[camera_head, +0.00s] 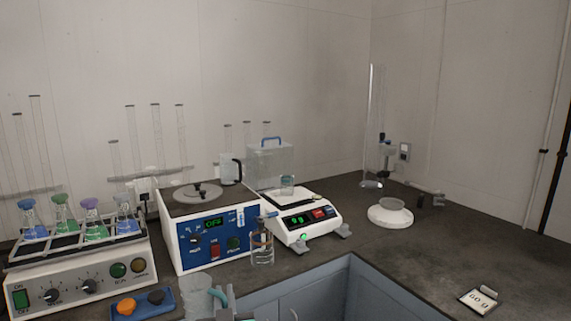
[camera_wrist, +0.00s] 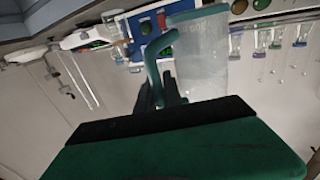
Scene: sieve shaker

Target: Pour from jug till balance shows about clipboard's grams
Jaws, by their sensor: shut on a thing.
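My gripper (camera_wrist: 172,95) is shut on the handle of a translucent jug (camera_wrist: 200,60) with a teal rim and handle. The jug also shows at the bottom edge of the head view (camera_head: 198,297), in front of the counter equipment; its lower part is cut off and its contents are unclear. The white balance (camera_head: 305,217) stands on the counter with a small glass beaker (camera_head: 287,187) on its pan. Its display (camera_head: 297,219) has green digits, too small to read surely. The clipboard (camera_head: 483,301) lies at the lower right and appears to read 60 g.
A blue-fronted unit (camera_head: 212,239) reading OFF stands left of the balance, with a small bottle (camera_head: 262,248) in front. A flask shaker (camera_head: 80,268) is at far left, a tray with knobs (camera_head: 143,306) before it.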

